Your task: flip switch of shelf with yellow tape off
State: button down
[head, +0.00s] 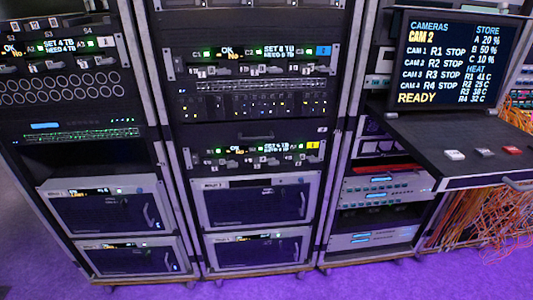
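A shelf (265,153) in the middle rack bears a small yellow tape (313,145) at its right end. Its front has small green and white displays, with one reading SET and NEED in small text. Small grey parts sit below the displays; I cannot tell which of them is the switch or how it is set. A similar shelf (245,62) higher in the same rack has a blue tape (323,50) at its right end. My gripper is not in view.
A screen (455,60) at the right reads CAM 2 and READY, above a dark pull-out desk (440,145) with white, grey and red buttons that juts forward. Orange cables (490,225) hang at the right. Purple floor (350,285) in front is clear.

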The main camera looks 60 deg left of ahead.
aim_at(195, 158)
jog(key=z, duration=0.35)
jog(key=k, duration=1.2)
jog(key=u, duration=1.8)
jog(key=i, duration=0.5)
jog(key=u, duration=0.05)
